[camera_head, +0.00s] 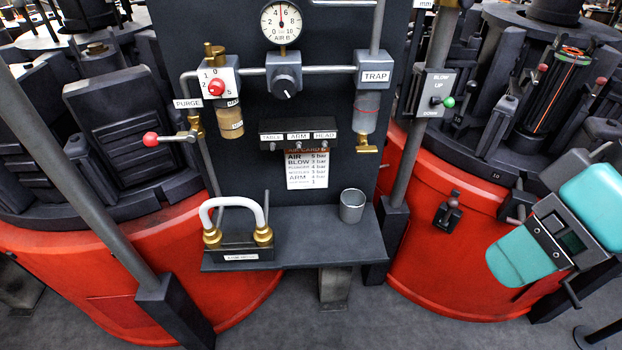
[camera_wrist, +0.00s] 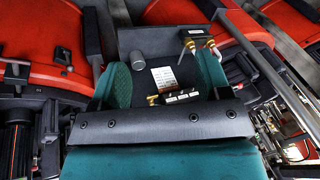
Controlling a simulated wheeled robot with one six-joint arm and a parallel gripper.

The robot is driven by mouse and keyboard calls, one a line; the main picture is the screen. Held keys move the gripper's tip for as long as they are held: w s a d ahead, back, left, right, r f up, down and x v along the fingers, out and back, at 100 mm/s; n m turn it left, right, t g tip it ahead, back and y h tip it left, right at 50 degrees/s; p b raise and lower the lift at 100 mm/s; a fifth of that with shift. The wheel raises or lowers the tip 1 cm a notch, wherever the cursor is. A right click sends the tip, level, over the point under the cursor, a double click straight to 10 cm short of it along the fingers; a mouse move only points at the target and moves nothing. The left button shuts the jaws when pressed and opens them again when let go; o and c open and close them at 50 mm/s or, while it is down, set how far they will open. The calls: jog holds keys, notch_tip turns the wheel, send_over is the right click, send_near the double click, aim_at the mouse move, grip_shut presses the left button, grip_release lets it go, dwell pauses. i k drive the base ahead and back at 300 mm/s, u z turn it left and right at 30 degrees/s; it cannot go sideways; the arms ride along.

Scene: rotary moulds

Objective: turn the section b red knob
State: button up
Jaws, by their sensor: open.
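The red knob (camera_head: 216,87) is a small round red knob on a white valve block marked with digits around it, left of the gauge labelled AIR B (camera_head: 282,22). A brass fitting sits on top of the block and an amber bowl hangs below it. I cannot read the knob's setting. My gripper (camera_wrist: 163,72) shows in the wrist view as two teal fingers standing apart with a dark bar behind them. It is open and nothing shows held between them. The wrist view is upside down, and the red knob is not visible there.
The red-balled PURGE lever (camera_head: 151,139) juts out left below the knob. A black knob (camera_head: 285,84) sits to its right. A shelf (camera_head: 320,235) below bears a white hose loop (camera_head: 232,203) and a grey cup (camera_head: 352,206). Slanted posts flank the panel.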

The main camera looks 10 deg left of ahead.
aim_at(216, 87)
jog(key=z, duration=2.2)
jog(key=k, duration=1.7)
jog(key=u, duration=2.15)
